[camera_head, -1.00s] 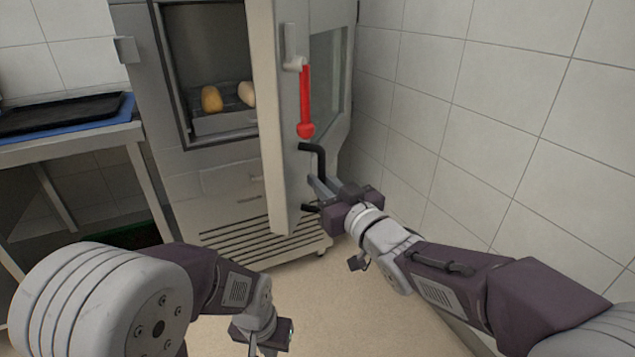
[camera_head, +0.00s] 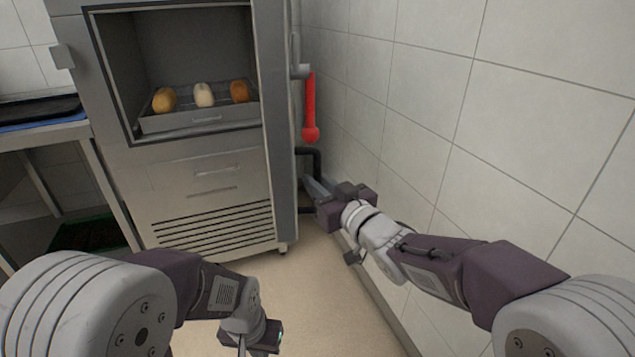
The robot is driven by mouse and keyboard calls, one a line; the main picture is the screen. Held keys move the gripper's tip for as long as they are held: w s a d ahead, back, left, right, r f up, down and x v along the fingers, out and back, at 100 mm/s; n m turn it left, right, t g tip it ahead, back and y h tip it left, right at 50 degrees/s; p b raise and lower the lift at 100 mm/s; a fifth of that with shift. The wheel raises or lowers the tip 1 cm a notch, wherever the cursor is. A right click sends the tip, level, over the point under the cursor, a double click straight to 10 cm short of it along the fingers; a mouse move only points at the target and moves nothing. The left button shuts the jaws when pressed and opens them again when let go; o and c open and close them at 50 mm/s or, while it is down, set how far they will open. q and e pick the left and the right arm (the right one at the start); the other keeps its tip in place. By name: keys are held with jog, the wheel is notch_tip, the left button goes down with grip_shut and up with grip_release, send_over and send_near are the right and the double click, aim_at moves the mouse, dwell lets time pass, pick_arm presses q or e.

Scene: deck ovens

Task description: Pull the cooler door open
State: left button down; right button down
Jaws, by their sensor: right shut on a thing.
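The cooler (camera_head: 168,165) stands at the left with its dark opening showing. Its door (camera_head: 279,130) stands wide open on the right side, seen nearly edge-on, close to the tiled wall. A grey latch with a red lever (camera_head: 310,105) hangs on the door's outer face. My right gripper (camera_head: 312,188) is shut on the black door handle (camera_head: 316,155), below the red lever. My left gripper (camera_head: 250,343) hangs low at the bottom of the view, apart from the cooler; its fingers are mostly hidden.
Inside the cooler, a wire tray (camera_head: 200,119) holds three rounded loaves or rolls. A table (camera_head: 40,134) with a dark tray (camera_head: 38,109) stands at the left. The tiled wall (camera_head: 420,120) is close on the right. The floor (camera_head: 300,300) in front is clear.

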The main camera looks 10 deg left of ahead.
jog(key=shift+r, duration=0.25)
jog(key=c, duration=1.6)
grip_release()
jog(key=shift+w, duration=0.1)
jog(key=shift+c, duration=0.2)
jog(key=shift+o, duration=1.4)
jog(key=shift+f, duration=0.15)
jog(key=p+v, duration=0.2)
jog(key=v, duration=0.7)
